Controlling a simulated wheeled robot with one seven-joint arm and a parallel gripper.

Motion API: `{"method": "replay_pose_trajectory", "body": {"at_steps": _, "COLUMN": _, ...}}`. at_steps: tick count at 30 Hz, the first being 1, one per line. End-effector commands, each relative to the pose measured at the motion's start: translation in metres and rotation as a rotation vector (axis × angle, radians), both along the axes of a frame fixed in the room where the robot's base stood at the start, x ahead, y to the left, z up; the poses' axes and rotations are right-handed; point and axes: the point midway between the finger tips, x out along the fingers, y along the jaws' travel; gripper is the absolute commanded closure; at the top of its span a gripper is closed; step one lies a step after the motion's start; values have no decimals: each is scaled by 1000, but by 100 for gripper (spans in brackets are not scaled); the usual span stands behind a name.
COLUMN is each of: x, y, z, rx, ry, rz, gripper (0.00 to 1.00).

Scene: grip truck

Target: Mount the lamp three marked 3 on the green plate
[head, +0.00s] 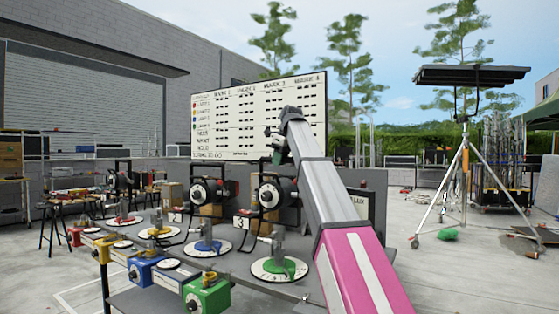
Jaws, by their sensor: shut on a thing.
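My gripper (273,139) is at the end of my raised arm, in front of the notice board and above the bench. It is small and partly hidden by my wrist. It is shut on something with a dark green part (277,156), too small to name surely. The round green-marked plate (291,271) lies at the bench's front right, with a grey upright fitting on it. A card marked 3 (242,223) stands behind it. A round black lamp (287,192) stands to the right of that card; I cannot read a number on it.
Blue (208,248), yellow (160,234) and red (124,221) plates lie to the left. A second lamp (203,192) stands behind them near card 2 (175,217). A green box (207,296) and blue box (146,270) stand in front. A tripod stand (462,170) is far right.

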Motion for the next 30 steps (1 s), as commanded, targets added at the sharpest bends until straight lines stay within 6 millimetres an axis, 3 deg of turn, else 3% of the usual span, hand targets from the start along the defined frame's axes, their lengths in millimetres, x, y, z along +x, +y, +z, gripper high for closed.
{"method": "replay_pose_trajectory", "body": {"at_steps": 30, "x": 0, "y": 0, "z": -27, "rx": 3, "ry": -2, "rz": 0, "gripper": 100}}
